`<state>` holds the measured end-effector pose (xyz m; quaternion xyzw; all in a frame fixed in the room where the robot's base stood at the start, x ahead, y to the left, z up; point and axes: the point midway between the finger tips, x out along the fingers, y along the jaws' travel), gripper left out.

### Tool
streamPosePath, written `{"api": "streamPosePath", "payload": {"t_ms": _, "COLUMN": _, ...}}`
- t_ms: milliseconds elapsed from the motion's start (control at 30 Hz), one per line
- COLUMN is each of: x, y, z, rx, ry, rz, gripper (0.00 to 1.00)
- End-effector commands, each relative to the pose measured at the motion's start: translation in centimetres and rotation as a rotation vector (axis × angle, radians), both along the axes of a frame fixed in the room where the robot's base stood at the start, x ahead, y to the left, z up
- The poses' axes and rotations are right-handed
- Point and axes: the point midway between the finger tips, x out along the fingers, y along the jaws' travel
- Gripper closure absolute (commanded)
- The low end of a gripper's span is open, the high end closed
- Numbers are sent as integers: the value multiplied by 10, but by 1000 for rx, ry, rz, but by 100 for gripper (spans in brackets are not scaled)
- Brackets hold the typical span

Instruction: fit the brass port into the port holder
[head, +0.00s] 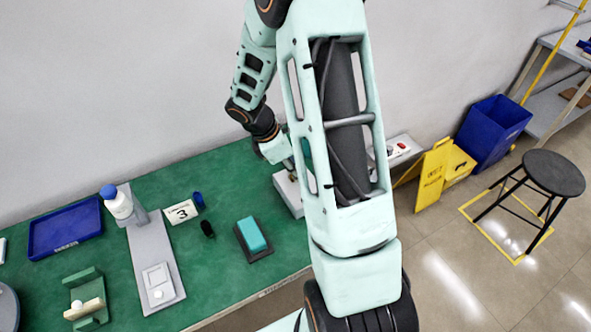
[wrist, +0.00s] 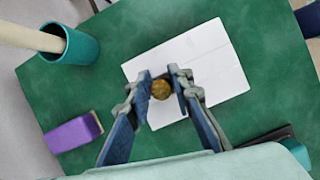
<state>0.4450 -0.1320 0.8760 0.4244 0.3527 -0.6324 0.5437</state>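The brass port (wrist: 161,89) is a small round brassy piece between the two fingertips of my gripper (wrist: 162,85) in the wrist view. The fingers are drawn in close, and a pad appears to touch it on each side. Behind it lies a white block (wrist: 215,55) with a flat, pale top, which could be the port holder; I cannot tell whether the port touches it. In the head view the block (head: 287,190) shows only partly beside my arm, and the brass port and fingertips are hidden.
On the green table (wrist: 250,125), a teal cup (wrist: 70,45) with a pale rod and a purple block (wrist: 73,132) stand left of the gripper.

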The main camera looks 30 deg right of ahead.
Motion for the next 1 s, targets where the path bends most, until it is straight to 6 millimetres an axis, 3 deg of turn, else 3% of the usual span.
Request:
{"api": "streamPosePath", "payload": {"t_ms": 33, "x": -6, "y": 2, "z": -11, "rx": 11, "ry": 14, "rz": -1, "gripper": 69}}
{"api": "streamPosePath", "payload": {"t_ms": 733, "x": -6, "y": 6, "z": -10, "rx": 14, "ry": 14, "rz": 3, "gripper": 66}}
{"api": "streamPosePath", "payload": {"t_ms": 1000, "x": -3, "y": 8, "z": 13, "rx": 11, "ry": 8, "rz": 5, "gripper": 66}}
